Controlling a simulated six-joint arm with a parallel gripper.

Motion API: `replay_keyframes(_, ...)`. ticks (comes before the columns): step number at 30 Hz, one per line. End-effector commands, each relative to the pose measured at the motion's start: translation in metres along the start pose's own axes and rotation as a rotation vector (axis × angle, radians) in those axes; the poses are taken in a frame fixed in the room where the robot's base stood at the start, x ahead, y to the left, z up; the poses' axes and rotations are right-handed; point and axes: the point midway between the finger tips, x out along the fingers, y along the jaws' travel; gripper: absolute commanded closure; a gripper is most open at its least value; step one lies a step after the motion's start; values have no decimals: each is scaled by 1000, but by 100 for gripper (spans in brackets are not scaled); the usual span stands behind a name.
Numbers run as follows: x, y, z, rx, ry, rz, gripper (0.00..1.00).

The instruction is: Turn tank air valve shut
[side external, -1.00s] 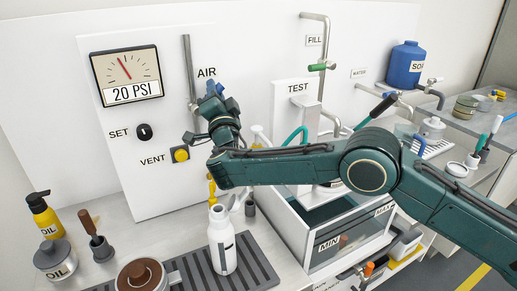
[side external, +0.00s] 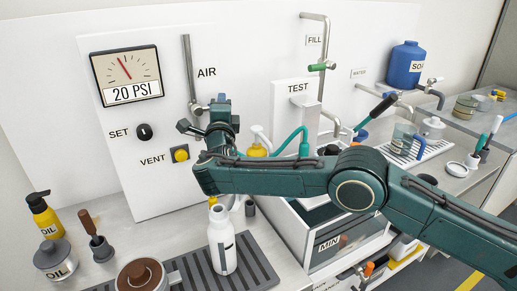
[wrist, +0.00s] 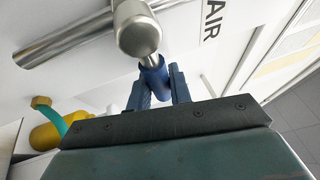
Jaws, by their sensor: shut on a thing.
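The air pipe (side external: 188,65) runs down the white panel beside the AIR label (side external: 207,72). In the wrist view its metal valve body (wrist: 137,28) ends in a short stem with a blue handle (wrist: 156,78). My gripper (wrist: 160,82) is shut on that blue handle, one dark blue finger on each side. In the side view my gripper (side external: 212,107) is at the lower part of the pipe, and my wrist hides much of the handle. The pressure gauge (side external: 126,76) on the panel reads 20 PSI.
The SET knob (side external: 144,132) and yellow VENT button (side external: 180,154) are on the panel left of my wrist. A white bottle (side external: 221,240) stands on the grey rack below my forearm. A yellow-bodied bottle (side external: 257,149) is behind my arm.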

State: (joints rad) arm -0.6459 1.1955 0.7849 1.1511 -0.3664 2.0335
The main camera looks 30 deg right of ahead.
Motion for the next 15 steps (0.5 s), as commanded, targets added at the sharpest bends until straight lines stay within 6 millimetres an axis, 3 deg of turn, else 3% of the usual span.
replay_keyframes(11,1,1,0,10,2,4,100)
replay_keyframes(12,1,1,0,10,2,4,74)
replay_keyframes(15,0,1,0,8,1,3,58)
